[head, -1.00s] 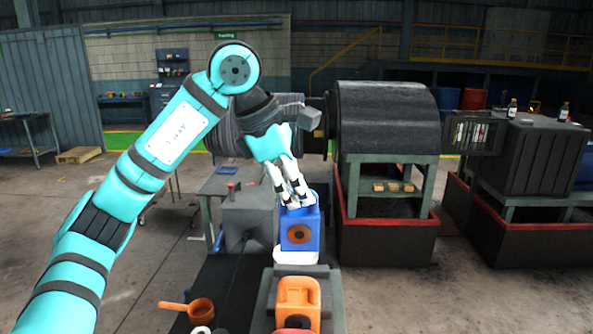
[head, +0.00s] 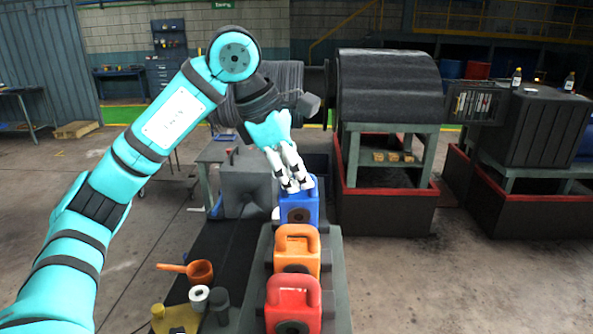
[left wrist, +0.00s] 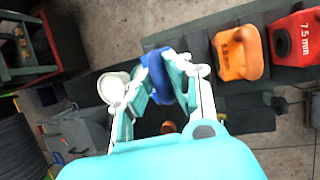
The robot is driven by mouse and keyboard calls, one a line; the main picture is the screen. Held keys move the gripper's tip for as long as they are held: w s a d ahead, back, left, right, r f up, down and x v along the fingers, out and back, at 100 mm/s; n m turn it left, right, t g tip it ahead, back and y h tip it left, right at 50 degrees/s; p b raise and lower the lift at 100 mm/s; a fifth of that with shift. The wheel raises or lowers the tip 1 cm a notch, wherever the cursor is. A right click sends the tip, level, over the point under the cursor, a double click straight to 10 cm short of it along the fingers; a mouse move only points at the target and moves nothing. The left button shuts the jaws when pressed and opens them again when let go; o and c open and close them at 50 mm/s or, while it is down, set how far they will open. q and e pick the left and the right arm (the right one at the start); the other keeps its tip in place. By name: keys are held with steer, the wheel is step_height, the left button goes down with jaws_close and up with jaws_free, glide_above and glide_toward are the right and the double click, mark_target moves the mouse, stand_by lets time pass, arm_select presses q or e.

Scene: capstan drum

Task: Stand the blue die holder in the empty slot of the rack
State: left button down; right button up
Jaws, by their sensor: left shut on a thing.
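The blue die holder (head: 299,210) is at the far end of the rack (head: 334,262), in line with an orange die holder (head: 297,249) and a red one (head: 293,303). My left gripper (head: 295,188) is shut on its top from above. In the left wrist view the blue holder (left wrist: 157,76) shows between the fingers (left wrist: 160,85), beside the orange holder (left wrist: 238,52) and red holder (left wrist: 297,38). The blue holder looks upright. Its lower edge is hidden behind the orange holder, so I cannot tell whether it rests in a slot. My right gripper is out of view.
An orange ladle-like cup (head: 200,272), a white roll (head: 199,295) and a yellow piece (head: 176,318) lie on the dark surface left of the rack. A white round object (left wrist: 112,88) is close beside the blue holder. A large drum machine (head: 388,90) stands behind right.

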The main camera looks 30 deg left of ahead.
mark_target(299, 200)
arm_select(q)
steer(key=shift+r, duration=0.15)
steer(key=shift+s+d+f+b, duration=0.35)
steer(key=shift+s+d+b, duration=0.05)
steer(key=shift+s, duration=0.1)
stand_by(0.7)
steer(key=shift+f+b, duration=1)
steer(key=shift+f, duration=0.25)
stand_by(0.4)
steer(key=shift+s+d+f+b, duration=0.1)
steer(key=shift+s+f+b, duration=0.2)
steer(key=shift+f, duration=0.2)
steer(key=c, duration=1.6)
jaws_free()
steer(key=shift+w, duration=0.1)
steer(key=o, duration=0.4)
steer(key=shift+w+f, duration=0.1)
steer(key=shift+w, duration=0.2)
steer(key=shift+o, duration=0.3)
steer(key=shift+s, duration=0.1)
steer(key=o, duration=0.4)
steer(key=shift+s, duration=0.15)
